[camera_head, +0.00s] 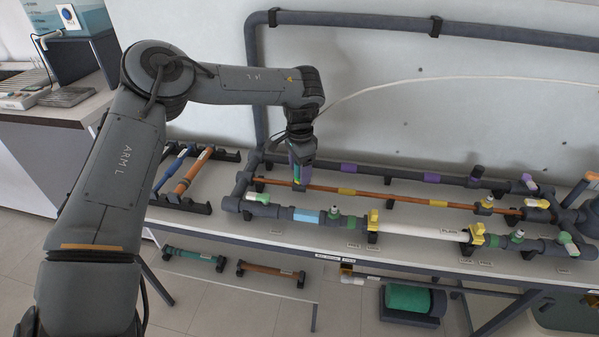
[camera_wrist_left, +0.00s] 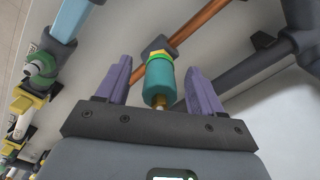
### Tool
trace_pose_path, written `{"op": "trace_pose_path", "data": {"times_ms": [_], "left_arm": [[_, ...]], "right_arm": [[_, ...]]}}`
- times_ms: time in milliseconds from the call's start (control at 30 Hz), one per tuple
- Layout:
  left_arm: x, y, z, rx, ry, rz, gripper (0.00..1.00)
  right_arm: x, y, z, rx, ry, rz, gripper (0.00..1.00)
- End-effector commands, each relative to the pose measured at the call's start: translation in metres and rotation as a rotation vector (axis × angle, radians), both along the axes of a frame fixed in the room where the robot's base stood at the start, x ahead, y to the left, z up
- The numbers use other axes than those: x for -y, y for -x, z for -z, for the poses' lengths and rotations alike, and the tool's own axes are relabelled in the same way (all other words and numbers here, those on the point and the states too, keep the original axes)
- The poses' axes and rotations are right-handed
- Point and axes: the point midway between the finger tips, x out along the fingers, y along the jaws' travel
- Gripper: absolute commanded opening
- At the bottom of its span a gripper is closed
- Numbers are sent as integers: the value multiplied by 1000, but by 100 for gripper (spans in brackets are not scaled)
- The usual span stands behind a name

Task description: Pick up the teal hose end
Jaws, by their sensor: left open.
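The teal hose end (camera_wrist_left: 160,84) shows in the left wrist view as a short teal cylinder with a green and yellow band and a brass tip. My left gripper (camera_wrist_left: 160,76) is open, with one purple finger on each side of it. Gaps show between the hose end and both fingers. In the head view my left gripper (camera_head: 299,173) points down over the back left of the pipe board, and largely hides the hose end. My right gripper is not in view.
An orange pipe (camera_head: 370,195) runs close by the gripper, with a dark pipe (camera_head: 400,173) behind it. A white pipe (camera_head: 420,230) with yellow clamps lies in front. A rack (camera_head: 190,178) with blue and orange pipes stands left. A teal pipe (camera_head: 195,256) lies lower down.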

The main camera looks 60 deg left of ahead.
Motion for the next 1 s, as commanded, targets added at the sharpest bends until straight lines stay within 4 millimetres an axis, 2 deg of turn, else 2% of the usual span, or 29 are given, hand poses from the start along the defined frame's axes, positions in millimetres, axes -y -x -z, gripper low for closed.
{"op": "trace_pose_path", "data": {"times_ms": [67, 100, 400, 500, 767, 867, 1000], "left_arm": [[0, 0, -1, 0, 0, 0, 67], [0, 0, -1, 0, 0, 0, 64], [0, 0, -1, 0, 0, 0, 18], [0, 0, -1, 0, 0, 0, 6], [0, 0, -4, 0, 0, 1, 6], [0, 0, -13, 1, 0, 1, 6], [0, -1, -36, 3, -2, 0, 6]], "right_arm": [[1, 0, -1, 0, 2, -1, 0], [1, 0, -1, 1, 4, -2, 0], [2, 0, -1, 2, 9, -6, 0], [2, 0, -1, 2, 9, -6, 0], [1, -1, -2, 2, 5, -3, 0], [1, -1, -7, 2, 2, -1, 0], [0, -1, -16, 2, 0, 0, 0]]}}
